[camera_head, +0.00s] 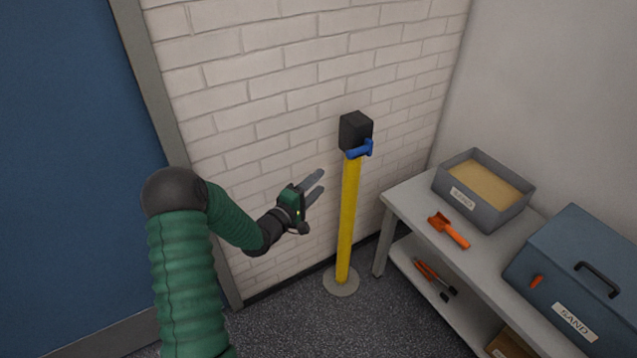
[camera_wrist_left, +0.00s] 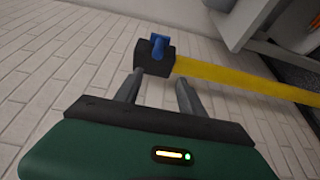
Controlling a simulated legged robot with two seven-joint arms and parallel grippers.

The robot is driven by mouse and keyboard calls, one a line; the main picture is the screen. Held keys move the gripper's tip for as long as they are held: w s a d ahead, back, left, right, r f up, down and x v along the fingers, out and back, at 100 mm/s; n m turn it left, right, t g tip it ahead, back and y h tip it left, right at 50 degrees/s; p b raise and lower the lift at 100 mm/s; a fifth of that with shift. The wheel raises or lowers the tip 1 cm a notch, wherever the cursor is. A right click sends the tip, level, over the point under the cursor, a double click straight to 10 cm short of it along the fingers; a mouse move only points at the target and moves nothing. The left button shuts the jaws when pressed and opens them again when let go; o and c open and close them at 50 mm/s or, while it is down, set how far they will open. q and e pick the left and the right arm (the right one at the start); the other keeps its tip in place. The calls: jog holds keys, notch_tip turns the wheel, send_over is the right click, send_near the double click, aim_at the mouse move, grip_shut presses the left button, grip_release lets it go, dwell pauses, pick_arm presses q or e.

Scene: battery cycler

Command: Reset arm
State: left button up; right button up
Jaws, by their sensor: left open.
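My left gripper (camera_head: 314,187) is open and empty, to the left of a yellow post (camera_head: 348,215) and apart from it. The post stands upright on a round grey base and carries a black box (camera_head: 356,132) with a blue handle (camera_head: 360,150) on its front. In the left wrist view, the two fingers of the gripper (camera_wrist_left: 158,92) point toward the black box (camera_wrist_left: 154,57) and the blue handle (camera_wrist_left: 158,42). The yellow post (camera_wrist_left: 240,80) runs off to the right there. My right gripper is not in view.
A grey shelf table (camera_head: 409,203) on the right holds a tray of sand (camera_head: 447,187), an orange scoop (camera_head: 449,231) and a blue sand box (camera_head: 560,268). Orange-handled tools (camera_head: 436,279) lie on its lower shelf. A brick wall (camera_head: 270,80) stands behind, with a blue door (camera_head: 65,180) at left.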

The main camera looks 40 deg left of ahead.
pick_arm(q)
jog(key=s+d+f+m+g+p, duration=0.1)
jog(key=s+d+m+g+p, duration=0.3)
jog(key=d+m+g, duration=0.75)
jog(key=s+d+r+m+g+p, duration=0.1)
jog(key=s+d+m+g, duration=0.1)
jog(key=s+d, duration=0.5)
jog(key=s+d+m+g+h+p, duration=0.1)
jog(key=s+d+m, duration=0.4)
jog(key=s, duration=0.7)
jog(key=d+g, duration=0.1)
jog(key=d, duration=0.1)
jog(key=shift+s+d+r, duration=0.35)
jog(key=shift+d+r, duration=0.05)
jog(key=shift+a, duration=0.1)
